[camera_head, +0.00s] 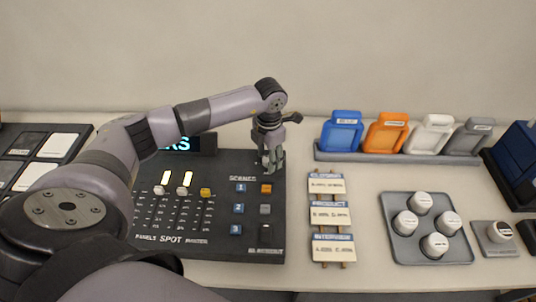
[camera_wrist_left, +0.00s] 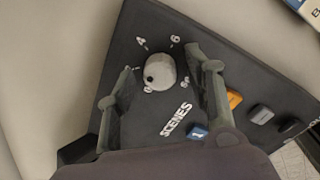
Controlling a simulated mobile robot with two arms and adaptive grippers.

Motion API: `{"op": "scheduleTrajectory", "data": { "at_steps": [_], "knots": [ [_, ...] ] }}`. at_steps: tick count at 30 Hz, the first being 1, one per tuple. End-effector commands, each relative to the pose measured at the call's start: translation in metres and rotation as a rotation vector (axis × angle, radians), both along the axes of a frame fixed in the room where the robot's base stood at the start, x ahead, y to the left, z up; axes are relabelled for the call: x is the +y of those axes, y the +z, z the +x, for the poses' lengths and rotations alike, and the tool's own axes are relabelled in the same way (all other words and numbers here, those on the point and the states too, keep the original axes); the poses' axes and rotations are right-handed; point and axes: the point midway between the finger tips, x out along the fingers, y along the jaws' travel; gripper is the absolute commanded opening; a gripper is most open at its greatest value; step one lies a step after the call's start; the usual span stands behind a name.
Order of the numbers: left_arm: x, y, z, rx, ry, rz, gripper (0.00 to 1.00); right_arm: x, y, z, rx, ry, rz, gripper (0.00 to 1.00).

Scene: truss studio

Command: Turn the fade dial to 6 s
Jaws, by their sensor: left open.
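The fade dial (camera_wrist_left: 160,71) is a round pale knob with a dark dot near its lower-left edge. Small white numbers surround it; a 4 and a 6 are readable above it, the others are less clear. It sits on the dark control panel (camera_head: 150,235), near the SCENES lettering. My left gripper (camera_wrist_left: 162,62) is open, with one finger on each side of the dial; I cannot tell whether they touch it. In the head view the left gripper (camera_head: 271,163) points down over the panel's back right corner and hides the dial. My right gripper is not in view.
The panel carries sliders (camera_head: 183,190) and scene buttons (camera_head: 240,188) in front of my gripper. Labelled cards (camera_head: 331,215) lie just right. A rack of coloured holders (camera_head: 400,157) stands behind, and a tray of white knobs (camera_head: 400,250) is farther right.

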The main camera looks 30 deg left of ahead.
Motion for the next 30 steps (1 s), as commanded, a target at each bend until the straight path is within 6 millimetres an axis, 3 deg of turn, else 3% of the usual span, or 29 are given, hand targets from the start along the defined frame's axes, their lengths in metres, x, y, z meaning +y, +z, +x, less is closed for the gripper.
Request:
{"op": "scheduleTrajectory", "data": {
  "at_steps": [6,27,30],
  "knots": [
    [0.0,-0.0002,0.0,0.0,0.0,0.0,0.47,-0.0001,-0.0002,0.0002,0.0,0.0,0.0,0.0],
    [0.0,0.0004,0.0,0.0,0.0,0.0,0.0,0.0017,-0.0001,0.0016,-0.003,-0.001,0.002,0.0],
    [0.0,0.0003,0.0,0.0,-0.001,0.0,0.0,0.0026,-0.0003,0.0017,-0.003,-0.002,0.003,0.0]
  ]
}}
